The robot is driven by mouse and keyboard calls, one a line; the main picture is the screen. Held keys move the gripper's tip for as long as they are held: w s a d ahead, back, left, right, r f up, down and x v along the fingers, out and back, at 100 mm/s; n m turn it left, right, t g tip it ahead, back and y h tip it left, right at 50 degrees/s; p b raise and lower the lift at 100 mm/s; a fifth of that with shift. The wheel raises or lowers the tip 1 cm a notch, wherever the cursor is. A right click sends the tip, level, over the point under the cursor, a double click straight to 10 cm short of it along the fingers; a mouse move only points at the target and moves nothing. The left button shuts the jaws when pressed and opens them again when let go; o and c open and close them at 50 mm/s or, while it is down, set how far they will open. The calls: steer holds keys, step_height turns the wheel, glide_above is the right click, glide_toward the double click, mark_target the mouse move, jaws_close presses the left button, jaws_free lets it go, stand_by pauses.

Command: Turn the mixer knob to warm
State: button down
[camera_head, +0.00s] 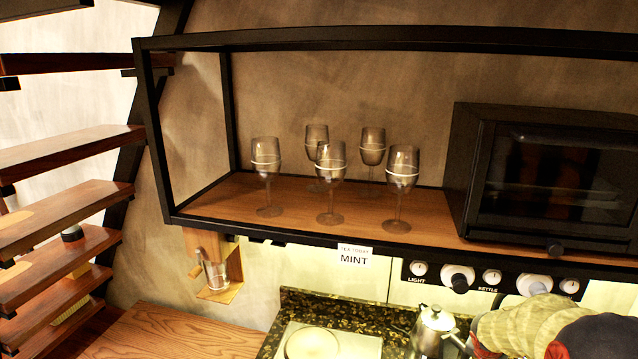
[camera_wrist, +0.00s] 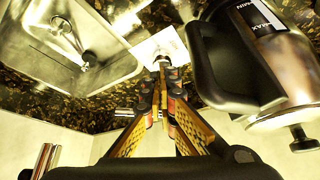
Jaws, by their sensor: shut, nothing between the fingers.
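In the wrist view my gripper (camera_wrist: 162,70) is shut and empty, its fingers meeting near the picture's middle. Just beyond the fingertips is a small rounded metallic fitting on a white plate (camera_wrist: 168,42); it may be the mixer knob, but no label shows. I cannot tell whether the fingertips touch it. A steel sink (camera_wrist: 108,78) with a tap (camera_wrist: 62,27) lies at upper left. In the head view a control panel (camera_head: 508,279) has several round dials and knobs, with "LIGHT" and "KETTLE" readable. My gripper is not visible there.
In the wrist view a kettle (camera_wrist: 283,62) with a dark handle stands close right of my fingers; a kettle (camera_head: 432,330) also shows in the head view. Above are a shelf (camera_head: 300,212) with several glasses and a black oven (camera_head: 550,180). Stairs (camera_head: 60,205) rise at left.

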step_height(320, 180, down, 6)
steer(key=b, duration=0.4)
steer(key=shift+r, duration=0.15)
steer(key=shift+w+d, duration=0.15)
steer(key=shift+w, duration=0.05)
stand_by(0.4)
steer(key=shift+w+a+b, duration=0.25)
steer(key=shift+a+b, duration=0.05)
steer(key=shift+b, duration=2.65)
steer(key=shift+s+a, duration=0.1)
steer(key=shift+s+a+b, duration=0.15)
steer(key=shift+a+b, duration=0.05)
steer(key=shift+b, duration=0.3)
step_height(320, 180, up, 6)
steer(key=p, duration=0.3)
